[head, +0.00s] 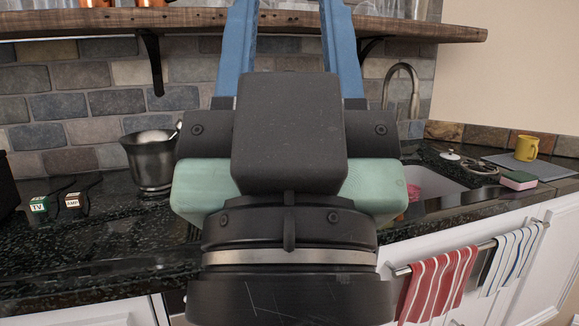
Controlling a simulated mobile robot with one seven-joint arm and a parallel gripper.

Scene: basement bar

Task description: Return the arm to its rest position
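My gripper (290,12) is in the middle of the head view, raised in front of the counter. Its two blue fingers point up and away and stand well apart. The wall and shelf show between them, with nothing held. The fingertips run to the top edge of the view, so their very ends may be cut off. The dark wrist housing and the pale green hand body hide the middle of the counter.
A dark counter (110,240) holds a metal pot (151,163), small labelled boxes (38,207) and a sink (432,186). A faucet (413,88), yellow mug (526,148) and sponge (518,180) are at right. A wooden shelf (420,28) is above. Towels (440,284) hang in front.

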